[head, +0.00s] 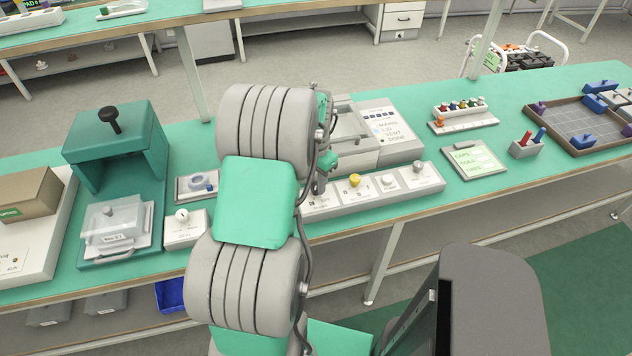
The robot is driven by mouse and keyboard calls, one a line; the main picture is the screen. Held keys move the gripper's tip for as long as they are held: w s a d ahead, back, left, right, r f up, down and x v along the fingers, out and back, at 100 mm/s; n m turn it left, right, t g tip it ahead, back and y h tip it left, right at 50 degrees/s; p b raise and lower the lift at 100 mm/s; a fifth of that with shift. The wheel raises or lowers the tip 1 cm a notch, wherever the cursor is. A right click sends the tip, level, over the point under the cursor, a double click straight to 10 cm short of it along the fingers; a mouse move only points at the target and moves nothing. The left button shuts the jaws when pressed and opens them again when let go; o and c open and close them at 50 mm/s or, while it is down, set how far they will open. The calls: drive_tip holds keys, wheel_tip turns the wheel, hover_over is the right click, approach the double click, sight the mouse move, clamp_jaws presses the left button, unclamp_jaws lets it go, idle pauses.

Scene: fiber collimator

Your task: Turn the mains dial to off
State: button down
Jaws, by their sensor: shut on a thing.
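The long white control panel (402,193) lies along the front of the green bench. It carries a yellow knob (355,181), a white knob (389,181) and another knob (420,168) at its right end. My gripper (320,186) is pointed down at the left end of this panel, above small printed labels. It is shut on the mains dial there. The dial itself is hidden behind my gripper and arm, so its setting cannot be read.
A grey-white machine (385,133) with a printed screen stands close behind the panel. To the left are a small white box with a knob (183,226) and a green press-like stand (115,140). A labelled card (475,160) lies to the right.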

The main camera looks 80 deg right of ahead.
sight(316, 185)
drive_tip(key=n+b, duration=0.1)
drive_tip(key=n, duration=0.4)
drive_tip(key=shift+n, duration=0.4)
drive_tip(key=n, duration=0.5)
drive_tip(key=shift+b, duration=0.4)
drive_tip(key=c, duration=1.1)
unclamp_jaws()
drive_tip(key=shift+o, duration=0.2)
wheel_tip(316, 185, up, 8)
drive_tip(key=shift+f+b, duration=0.1)
drive_tip(key=shift+b, duration=0.3)
